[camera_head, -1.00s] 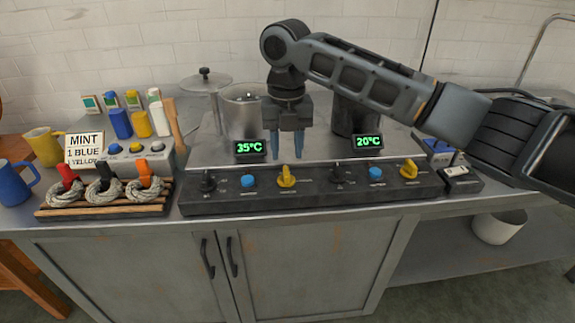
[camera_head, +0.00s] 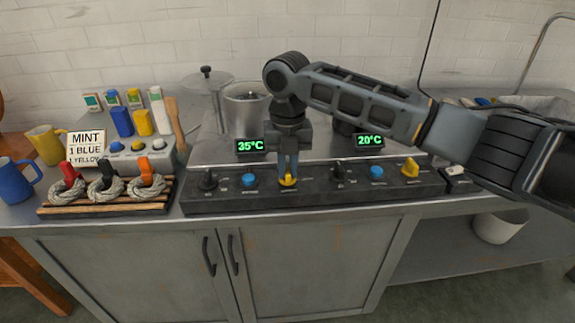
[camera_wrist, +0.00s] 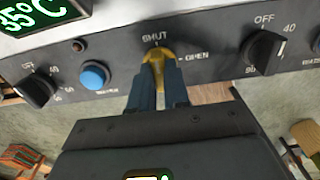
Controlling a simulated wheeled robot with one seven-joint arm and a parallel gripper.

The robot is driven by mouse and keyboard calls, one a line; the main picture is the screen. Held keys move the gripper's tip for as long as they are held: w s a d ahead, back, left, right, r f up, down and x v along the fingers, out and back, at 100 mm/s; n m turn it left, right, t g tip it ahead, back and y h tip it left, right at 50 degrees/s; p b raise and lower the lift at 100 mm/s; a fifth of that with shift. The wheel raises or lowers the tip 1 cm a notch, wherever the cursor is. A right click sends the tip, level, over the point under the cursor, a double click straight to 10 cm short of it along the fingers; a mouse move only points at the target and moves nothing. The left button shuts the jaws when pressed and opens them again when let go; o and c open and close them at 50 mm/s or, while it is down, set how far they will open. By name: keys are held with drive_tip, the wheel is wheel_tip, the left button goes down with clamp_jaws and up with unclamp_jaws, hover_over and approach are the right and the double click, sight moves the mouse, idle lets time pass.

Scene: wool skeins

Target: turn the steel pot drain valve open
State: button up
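The steel pot (camera_head: 243,108) stands behind the control panel, left of my arm. Its drain valve is the yellow handle (camera_head: 288,181) on the panel below the 35°C display (camera_head: 250,146). In the wrist view the yellow handle (camera_wrist: 157,66) points up toward the word SHUT, with OPEN marked to its right. My gripper (camera_head: 288,174) is lowered onto this handle. In the wrist view its blue fingers (camera_wrist: 157,88) stand close on both sides of the handle's lower part and seem closed on it. The fingers hide the handle's lower end.
On the same panel are a black knob (camera_head: 208,181) and a blue button (camera_head: 249,180) to the left. Another black knob (camera_head: 339,174), blue button (camera_head: 377,172) and yellow handle (camera_head: 411,168) lie to the right. Wool skeins (camera_head: 104,188) rest on a wooden rack at the left.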

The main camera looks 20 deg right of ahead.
clamp_jaws()
drive_tip(key=shift+r+m+p, duration=0.15)
drive_tip(key=shift+m+p, duration=0.15)
drive_tip(key=shift+p, duration=0.1)
drive_tip(key=m+p, duration=0.2)
drive_tip(key=m, duration=0.1)
drive_tip(key=shift+a+r+p, duration=0.1)
drive_tip(key=shift+p, duration=0.25)
drive_tip(key=m+p, duration=0.3)
drive_tip(key=m, duration=0.1)
drive_tip(key=shift+p, duration=0.3)
drive_tip(key=m+p, duration=0.4)
drive_tip(key=m, duration=0.1)
drive_tip(key=shift+m, duration=0.4)
drive_tip(key=shift+m+p, duration=1.4)
drive_tip(key=shift+m, duration=0.9)
